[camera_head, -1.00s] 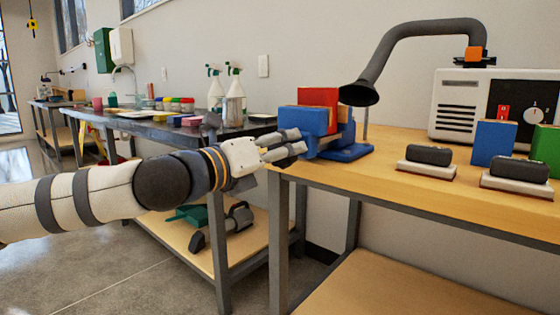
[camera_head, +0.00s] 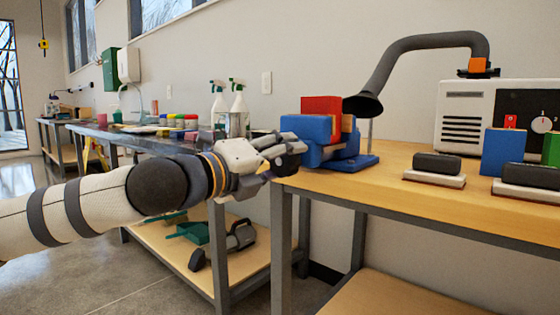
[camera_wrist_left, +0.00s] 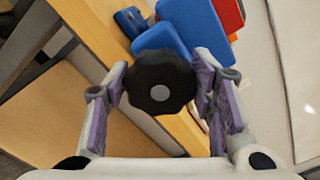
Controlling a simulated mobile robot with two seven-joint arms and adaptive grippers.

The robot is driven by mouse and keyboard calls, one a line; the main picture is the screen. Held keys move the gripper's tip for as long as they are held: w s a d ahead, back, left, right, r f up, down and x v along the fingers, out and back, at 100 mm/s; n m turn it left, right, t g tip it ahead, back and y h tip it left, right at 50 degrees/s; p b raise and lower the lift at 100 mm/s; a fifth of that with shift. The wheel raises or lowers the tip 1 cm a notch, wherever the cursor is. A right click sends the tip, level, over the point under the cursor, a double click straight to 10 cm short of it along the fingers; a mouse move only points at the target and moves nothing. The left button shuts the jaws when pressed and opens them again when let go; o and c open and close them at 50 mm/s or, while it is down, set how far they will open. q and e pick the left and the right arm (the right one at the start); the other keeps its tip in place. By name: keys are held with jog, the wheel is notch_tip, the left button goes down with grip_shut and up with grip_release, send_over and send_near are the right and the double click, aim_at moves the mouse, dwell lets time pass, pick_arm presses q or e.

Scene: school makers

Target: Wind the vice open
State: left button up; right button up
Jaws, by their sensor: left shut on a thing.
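The blue vice (camera_head: 352,161) stands at the left end of the wooden bench. A red block (camera_head: 322,105) and a piece of wood (camera_head: 346,123) sit upright in its jaws. Its round black knob (camera_head: 292,163) faces my left gripper (camera_head: 280,153). In the left wrist view the fluted knob (camera_wrist_left: 161,80) with a grey centre lies between the two purple-padded fingers, and the blue vice jaw (camera_wrist_left: 165,40) is behind it. My left gripper is shut on the knob. The screw behind the knob is hidden. My right gripper is not in view.
The wooden bench (camera_head: 420,205) also holds two dark-topped erasers (camera_head: 436,168), a blue block (camera_head: 503,152) and a white machine (camera_head: 465,112). A black extraction hose (camera_head: 400,50) arches above the vice. A second bench with spray bottles (camera_head: 238,108) stands behind my left arm.

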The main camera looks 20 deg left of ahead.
pick_arm(q)
jog(key=shift+d+r, duration=0.1)
jog(key=o, duration=1.2)
jog(key=shift+d, duration=0.1)
jog(key=v, duration=1.2)
